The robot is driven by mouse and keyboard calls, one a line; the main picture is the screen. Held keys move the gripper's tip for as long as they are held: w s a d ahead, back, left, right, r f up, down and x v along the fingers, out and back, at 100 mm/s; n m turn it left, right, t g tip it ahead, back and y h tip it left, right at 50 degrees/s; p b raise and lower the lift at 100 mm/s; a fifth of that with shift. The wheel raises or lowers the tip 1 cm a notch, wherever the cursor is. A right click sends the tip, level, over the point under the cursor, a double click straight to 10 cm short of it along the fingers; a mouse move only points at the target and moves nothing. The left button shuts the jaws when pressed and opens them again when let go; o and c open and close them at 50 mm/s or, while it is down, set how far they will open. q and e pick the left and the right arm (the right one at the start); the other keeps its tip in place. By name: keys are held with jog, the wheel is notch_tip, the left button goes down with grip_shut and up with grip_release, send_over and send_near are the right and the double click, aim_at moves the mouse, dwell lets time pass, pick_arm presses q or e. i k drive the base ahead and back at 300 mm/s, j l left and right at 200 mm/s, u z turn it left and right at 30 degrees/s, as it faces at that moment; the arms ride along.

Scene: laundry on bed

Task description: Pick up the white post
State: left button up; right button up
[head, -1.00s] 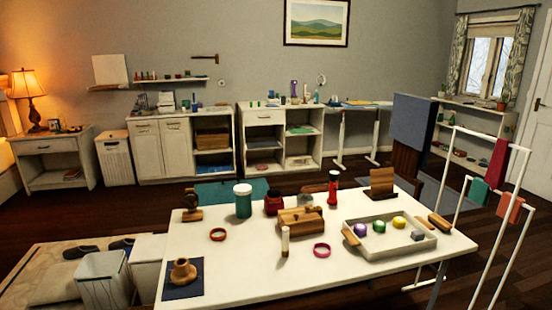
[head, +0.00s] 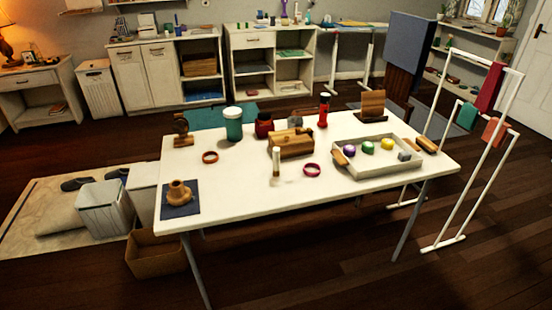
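Neither of my grippers shows in the head view.
A tray (head: 375,172) with coloured balls fills the table's right side. A brown pot (head: 178,192) on a dark mat is at the left front. A teal jar (head: 233,124) and red bottle (head: 323,110) stand behind. A white rack (head: 482,165) stands at right.

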aim_at(276, 151)
jog(key=i+j, duration=0.25)
jog(key=j, duration=0.2)
jog(key=i+j+z, duration=0.15)
jog(key=z, duration=0.3)
jog(key=i+j+z, duration=0.1)
jog(key=j+z, duration=0.25)
jog(key=z, duration=0.15)
